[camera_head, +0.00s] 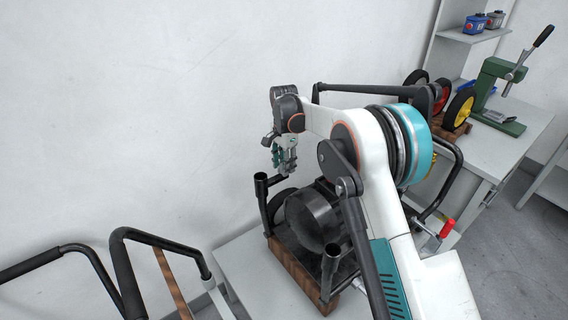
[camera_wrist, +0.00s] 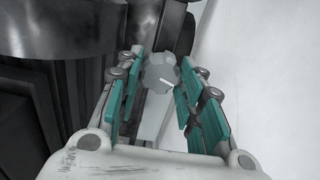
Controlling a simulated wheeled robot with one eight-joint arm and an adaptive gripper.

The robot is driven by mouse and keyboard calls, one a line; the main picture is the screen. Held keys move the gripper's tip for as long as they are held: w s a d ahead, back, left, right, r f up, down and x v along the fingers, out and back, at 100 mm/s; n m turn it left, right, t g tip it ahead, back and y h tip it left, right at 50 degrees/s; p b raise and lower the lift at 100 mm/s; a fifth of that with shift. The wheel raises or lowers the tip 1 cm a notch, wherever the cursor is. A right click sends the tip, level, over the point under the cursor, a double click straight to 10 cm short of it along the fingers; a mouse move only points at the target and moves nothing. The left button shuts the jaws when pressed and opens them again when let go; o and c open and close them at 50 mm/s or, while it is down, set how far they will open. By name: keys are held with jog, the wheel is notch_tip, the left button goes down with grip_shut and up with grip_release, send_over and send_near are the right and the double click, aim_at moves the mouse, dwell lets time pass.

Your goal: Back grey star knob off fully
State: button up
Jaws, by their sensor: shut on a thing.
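The grey star knob (camera_wrist: 159,76) shows in the wrist view between the tips of my gripper's teal finger pads. It looks pale grey and lobed, with a short white mark on its face. My gripper (camera_wrist: 157,84) is shut on it, with a pad at either side. In the head view my gripper (camera_head: 286,163) points down near the wall, above the left side of the machine on the bench. The knob cannot be made out in the head view. What the knob is fixed to is hidden beneath it.
A black drum (camera_head: 314,216) on a wooden base (camera_head: 300,274) sits below my arm. Black tube handles rise beside it. In the wrist view, dark machine parts (camera_wrist: 62,42) stand close on the left and the white wall (camera_wrist: 270,60) is on the right. A green press (camera_head: 492,85) stands far right.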

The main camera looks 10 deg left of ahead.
jog(key=n, duration=0.5)
jog(key=shift+n, duration=0.3)
jog(key=n, duration=0.5)
jog(key=shift+p, duration=0.35)
jog(key=n, duration=0.5)
jog(key=shift+n, duration=0.4)
jog(key=n, duration=0.4)
jog(key=shift+n, duration=0.4)
jog(key=o, duration=1.1)
jog(key=shift+c, duration=0.2)
jog(key=shift+r, duration=0.15)
notch_tip(320, 180, up, 12)
